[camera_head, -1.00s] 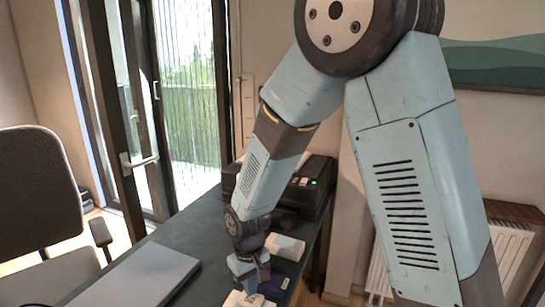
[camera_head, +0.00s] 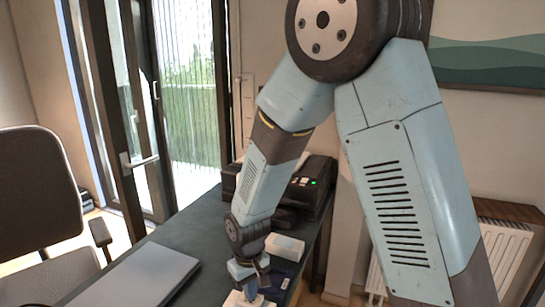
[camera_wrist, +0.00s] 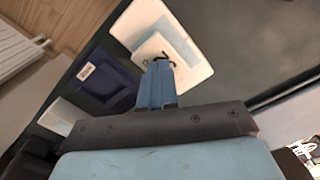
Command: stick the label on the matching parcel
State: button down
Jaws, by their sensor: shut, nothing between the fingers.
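My gripper (camera_wrist: 158,66) is shut and points down, with its blue fingers together. Its tips are at the edge of a white piece with a dark mark (camera_wrist: 153,50), lying on or against a larger white parcel (camera_wrist: 195,72) with a pale blue patch. I cannot tell whether the tips touch it. A dark blue parcel (camera_wrist: 118,98) with a small white label (camera_wrist: 87,71) lies beside it. Another white parcel (camera_wrist: 62,113) lies beyond the blue one.
The dark desk (camera_head: 205,230) has a grey closed laptop (camera_head: 140,277) at the left and a black printer (camera_head: 312,190) at the back. Bare desk lies between the laptop and my arm. A radiator (camera_head: 505,240) stands to the right, and a chair (camera_head: 40,190) at the left.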

notch_tip(320, 180, up, 8)
dwell(1.2)
jog(key=d+r+m+t+y, duration=0.1)
jog(key=d+r+m+t, duration=0.25)
jog(key=d+r, duration=1.25)
jog(key=s+d+r+m+t, duration=0.1)
jog(key=s+d+r+m, duration=0.1)
jog(key=s+d, duration=0.3)
jog(key=s+d+r+m+t+h, duration=0.1)
jog(key=s+d+r+m, duration=0.1)
jog(key=s+d+r, duration=0.2)
jog(key=s+d, duration=0.2)
jog(key=d, duration=0.2)
jog(key=shift+s+r, duration=0.15)
jog(key=shift+r, duration=0.1)
jog(key=shift+d, duration=0.1)
dwell(0.4)
